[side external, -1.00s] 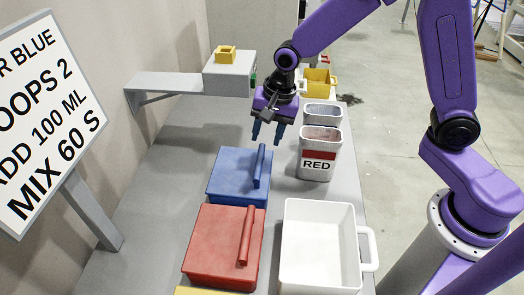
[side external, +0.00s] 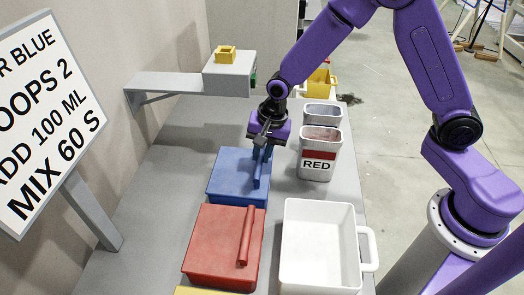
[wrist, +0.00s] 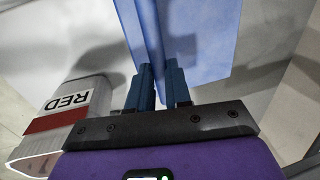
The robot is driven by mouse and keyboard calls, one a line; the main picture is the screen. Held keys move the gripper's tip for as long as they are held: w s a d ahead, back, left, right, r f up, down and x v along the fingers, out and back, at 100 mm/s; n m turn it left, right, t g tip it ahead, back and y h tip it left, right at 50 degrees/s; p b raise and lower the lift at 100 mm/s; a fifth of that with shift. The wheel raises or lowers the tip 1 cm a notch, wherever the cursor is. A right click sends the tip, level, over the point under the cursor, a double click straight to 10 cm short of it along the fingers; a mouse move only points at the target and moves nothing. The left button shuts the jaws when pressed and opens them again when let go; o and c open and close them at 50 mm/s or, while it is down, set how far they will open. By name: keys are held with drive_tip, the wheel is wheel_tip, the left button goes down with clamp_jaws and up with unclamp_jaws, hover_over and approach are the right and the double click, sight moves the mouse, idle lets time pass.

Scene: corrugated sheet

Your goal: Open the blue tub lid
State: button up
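The blue tub (side external: 232,178) stands on the bench behind the red tub, its flat lid seated on top. A raised blue bar handle (side external: 257,181) runs along the lid's right side. My gripper (side external: 262,158) points down at the handle's far end, its two blue fingers one on each side of the bar. In the wrist view the fingers (wrist: 160,88) are close together with the handle (wrist: 150,30) between them, so my gripper looks shut on it. Finger contact is partly hidden. The lid shows no gap or tilt.
The red tub (side external: 215,250) is in front, with a white handled container (side external: 318,262) to its right. The RED-labelled canister (side external: 315,172) stands close right of my gripper. A grey shelf box (side external: 229,78) is at the back left. Bare bench lies left of the tubs.

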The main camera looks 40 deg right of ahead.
clamp_jaws()
drive_tip(key=shift+r, duration=0.1)
drive_tip(key=shift+w+a+r+g+h, duration=0.25)
drive_tip(key=shift+r, duration=0.2)
drive_tip(key=shift+w+a+r+g+h, duration=0.2)
drive_tip(key=shift+a+r+g+h, duration=0.05)
drive_tip(key=shift+r, duration=0.15)
drive_tip(key=w+a+r, duration=0.2)
drive_tip(key=w+a, duration=0.4)
drive_tip(key=w+a+r+g+h, duration=0.1)
drive_tip(key=w+a+r, duration=0.1)
drive_tip(key=w+a, duration=0.4)
drive_tip(key=shift+w+a+r, duration=0.35)
drive_tip(key=shift+a, duration=0.1)
